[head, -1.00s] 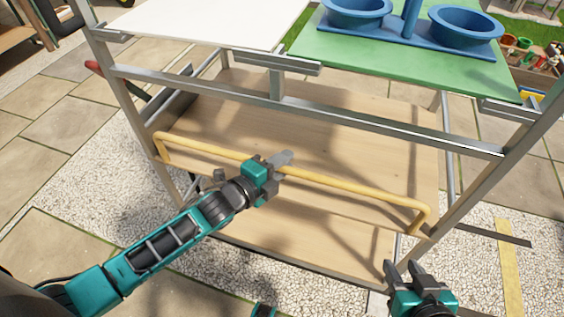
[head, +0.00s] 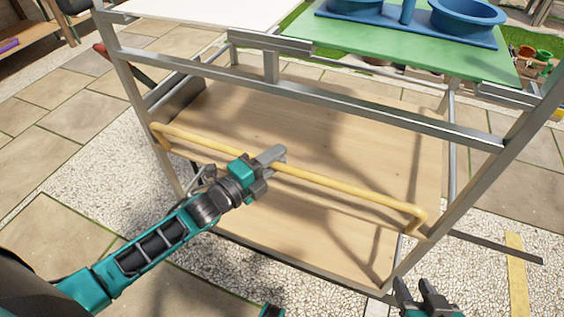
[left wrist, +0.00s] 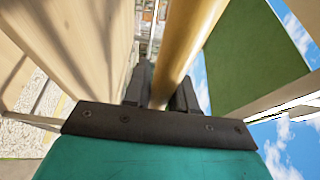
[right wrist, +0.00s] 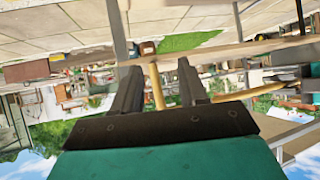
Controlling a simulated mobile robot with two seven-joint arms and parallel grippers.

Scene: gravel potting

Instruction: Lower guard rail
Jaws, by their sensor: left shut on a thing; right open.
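The yellow guard rail (head: 345,186) runs across the front of the wooden shelf of a grey metal frame, with bent ends at left and right. My left gripper (head: 270,158) is shut on the rail near its middle. In the left wrist view the rail (left wrist: 185,45) passes between the fingers (left wrist: 162,90). My right gripper (head: 425,290) is open and empty at the bottom right of the head view, below the rail's right end.
The wooden shelf (head: 330,130) is bare. Above it are a grey crossbar (head: 350,110), a white panel (head: 210,10) and a green top (head: 400,55) with blue bowls (head: 465,14). A grey upright (head: 500,165) stands right. Paving and gravel surround the frame.

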